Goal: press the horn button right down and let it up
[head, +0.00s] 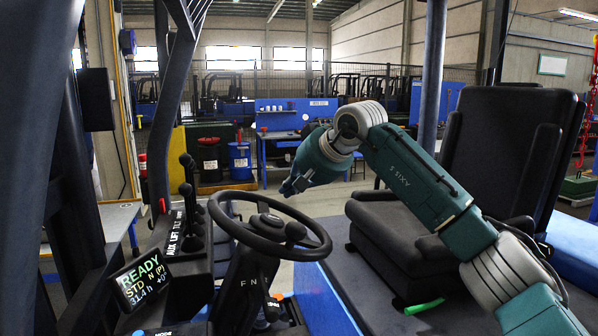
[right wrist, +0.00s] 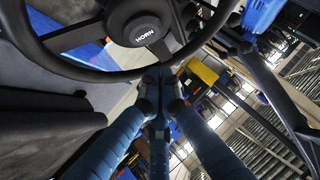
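The horn button (right wrist: 145,36) is a round dark cap marked HORN at the hub of the black steering wheel (right wrist: 75,62) in the right wrist view. In the head view the hub with the horn button (head: 271,220) sits inside the tilted wheel (head: 318,238). My right gripper (head: 287,189) hangs in the air above and beyond the wheel, apart from the button. In the right wrist view the fingertips of the right gripper (right wrist: 159,78) are together with nothing between them, below the button in the picture. My left gripper is not in view.
A black seat (head: 410,235) stands to the right of the wheel. Levers (head: 188,190) marked AUX, LIFT and TILT and a display (head: 143,278) reading READY stand left of it. Dark frame posts (head: 433,70) rise around the cab.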

